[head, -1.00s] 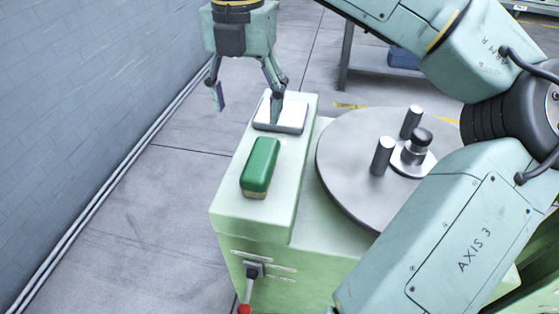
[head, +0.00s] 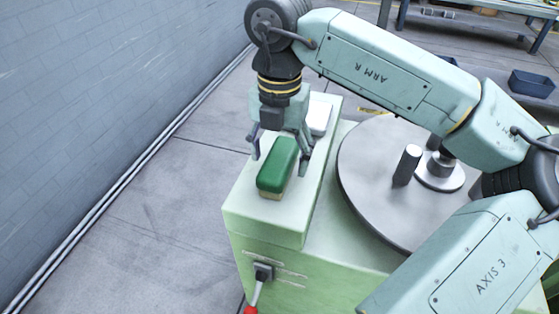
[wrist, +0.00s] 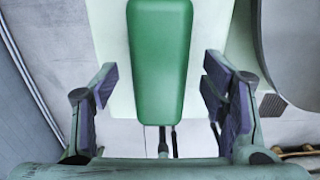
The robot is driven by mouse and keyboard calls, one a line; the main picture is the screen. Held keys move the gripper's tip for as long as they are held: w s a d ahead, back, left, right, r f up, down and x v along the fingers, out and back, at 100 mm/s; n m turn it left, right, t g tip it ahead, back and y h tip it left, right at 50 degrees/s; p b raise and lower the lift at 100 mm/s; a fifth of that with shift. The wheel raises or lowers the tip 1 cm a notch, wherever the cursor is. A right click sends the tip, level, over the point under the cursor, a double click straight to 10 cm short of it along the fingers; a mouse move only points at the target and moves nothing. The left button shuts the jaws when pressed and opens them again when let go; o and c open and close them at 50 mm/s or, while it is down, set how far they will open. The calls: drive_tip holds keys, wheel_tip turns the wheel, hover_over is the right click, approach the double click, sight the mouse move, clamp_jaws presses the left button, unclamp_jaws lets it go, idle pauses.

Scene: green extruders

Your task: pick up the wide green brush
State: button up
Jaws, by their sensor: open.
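The wide green brush (head: 278,164) has a rounded green top over a tan base and lies on the pale green machine ledge. In the wrist view the brush (wrist: 160,60) runs lengthwise, centred between the two fingers. My gripper (head: 279,160) is open, with one finger on each side of the brush toward its far end. In the wrist view my gripper (wrist: 160,108) shows purple pads with a gap on both sides of the brush. I cannot tell the exact height of the fingertips against the brush.
A white-topped flat item (head: 319,116) lies behind the brush on the ledge (head: 262,223). A round grey turntable (head: 370,190) with upright metal posts (head: 406,166) stands to the right. A lever with a red knob (head: 251,309) sticks out in front. A wall (head: 90,100) is at left.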

drive_tip(key=shift+f, duration=0.45)
drive_tip(key=c, duration=1.3)
drive_tip(key=shift+r, duration=0.1)
drive_tip(key=shift+r, duration=0.4)
drive_tip(key=shift+s+d+r+b, duration=0.2)
drive_tip(key=shift+r+b, duration=0.2)
drive_tip(key=shift+r, duration=0.2)
drive_tip(key=shift+s+d+r+b, duration=0.15)
drive_tip(key=shift+r+b, duration=0.2)
drive_tip(key=shift+r, duration=0.25)
drive_tip(key=s+d+b, duration=0.1)
drive_tip(key=s+d, duration=0.2)
drive_tip(key=s+d+r+b, duration=0.1)
drive_tip(key=s+d, duration=0.2)
drive_tip(key=s, duration=0.1)
drive_tip(key=s+d+b, duration=0.1)
drive_tip(key=s+d, duration=0.2)
drive_tip(key=s, duration=0.1)
drive_tip(key=shift+s+d+r, duration=0.25)
drive_tip(key=shift+d+r, duration=0.05)
drive_tip(key=shift+r, duration=0.05)
